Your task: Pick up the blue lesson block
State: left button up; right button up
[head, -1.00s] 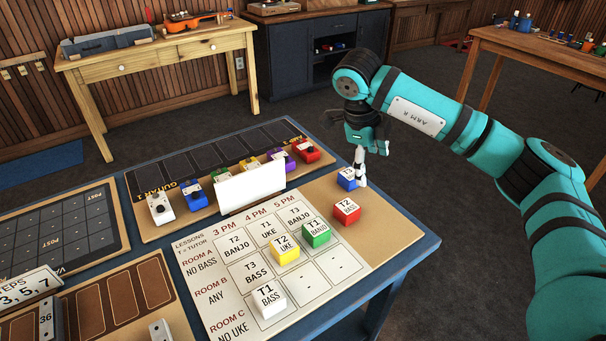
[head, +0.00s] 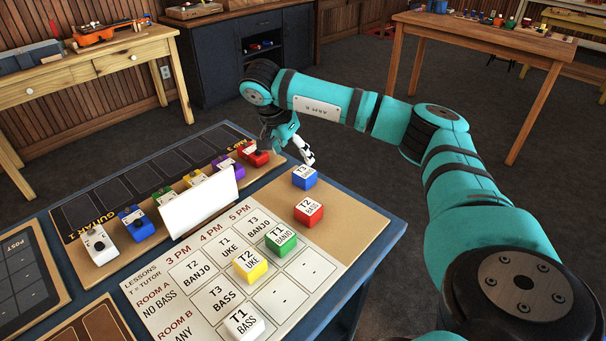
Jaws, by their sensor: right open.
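I cannot tell whether a finger touches the block. A red block (head: 309,212) sits just in front of the blue one. My left gripper is not in view.
The lesson chart (head: 190,305) holds green (head: 281,240), yellow (head: 250,264) and white (head: 243,323) blocks. A blank white card (head: 200,203) stands before a row of coloured pedals. The tan board is bare right of the red block.

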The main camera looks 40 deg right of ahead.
aim_at(304, 171)
jog(key=x, duration=0.6)
jog(key=s+x, duration=0.1)
jog(key=x, duration=0.1)
jog(key=shift+d+f+p, duration=0.1)
jog(key=shift+f+p, duration=0.05)
jog(key=shift+p, duration=0.15)
jog(key=shift+w+d+f, duration=0.1)
jog(key=shift+d+f, duration=0.05)
jog(key=shift+f, duration=0.3)
jog(key=c, duration=1.2)
